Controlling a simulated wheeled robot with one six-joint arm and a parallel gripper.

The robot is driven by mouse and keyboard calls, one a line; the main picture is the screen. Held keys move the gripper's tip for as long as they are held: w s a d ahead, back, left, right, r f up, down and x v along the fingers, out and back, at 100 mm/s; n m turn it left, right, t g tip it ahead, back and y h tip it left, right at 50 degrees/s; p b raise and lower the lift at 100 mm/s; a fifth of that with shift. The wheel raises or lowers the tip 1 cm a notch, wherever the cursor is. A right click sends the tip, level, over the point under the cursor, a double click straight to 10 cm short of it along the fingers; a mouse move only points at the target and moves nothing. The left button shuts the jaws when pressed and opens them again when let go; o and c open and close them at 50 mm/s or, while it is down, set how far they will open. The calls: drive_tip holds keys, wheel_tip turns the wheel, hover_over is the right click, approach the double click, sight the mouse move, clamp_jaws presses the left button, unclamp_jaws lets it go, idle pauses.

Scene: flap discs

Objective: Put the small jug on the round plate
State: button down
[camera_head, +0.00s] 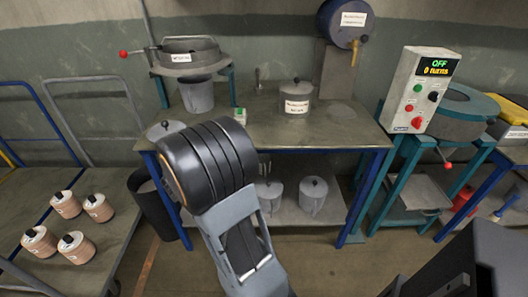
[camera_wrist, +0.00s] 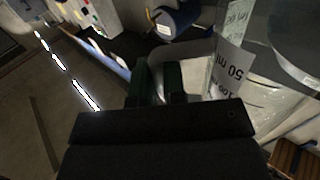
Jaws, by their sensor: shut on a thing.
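The small jug (camera_wrist: 226,68) fills the right of the wrist view, close to the camera. It is pale, with a white label reading "50 ml" upside down. My gripper (camera_wrist: 160,83) has its two dark green fingers closed on the jug's grey handle at its left side. In the head view my dark arm stands in front of the bench, and the gripper and jug are hidden behind it.
The bench (camera_head: 310,133) also bears a lidded, labelled pot (camera_head: 295,96) and a grey vessel under a ring stand (camera_head: 196,96). A blue drum (camera_head: 342,22) with a tap is above the back right. A control box (camera_head: 421,90) reads "OFF 0 turns". Several copper-coloured cans stand on a left cart.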

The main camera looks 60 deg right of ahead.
drive_tip(key=s+d+m+g+y+b, duration=0.1)
drive_tip(key=s+m+g+b, duration=0.1)
drive_tip(key=s, duration=0.6)
drive_tip(key=s+d+m+g+y+b, duration=0.1)
drive_tip(key=s+m+g+b, duration=0.1)
drive_tip(key=s+g, duration=0.3)
drive_tip(key=shift+s+d+r+m+g+y, duration=0.2)
drive_tip(key=shift+s+d+m+g+y, duration=0.3)
drive_tip(key=shift+s, duration=1)
drive_tip(key=shift+w, duration=0.1)
drive_tip(key=w+d+f, duration=0.1)
drive_tip(key=w+d, duration=0.9)
drive_tip(key=d, duration=0.4)
drive_tip(key=shift+w+d, duration=0.15)
drive_tip(key=shift+d, duration=0.05)
drive_tip(key=shift+f+b, duration=0.35)
drive_tip(key=shift+b, duration=0.45)
drive_tip(key=c, duration=1.2)
unclamp_jaws()
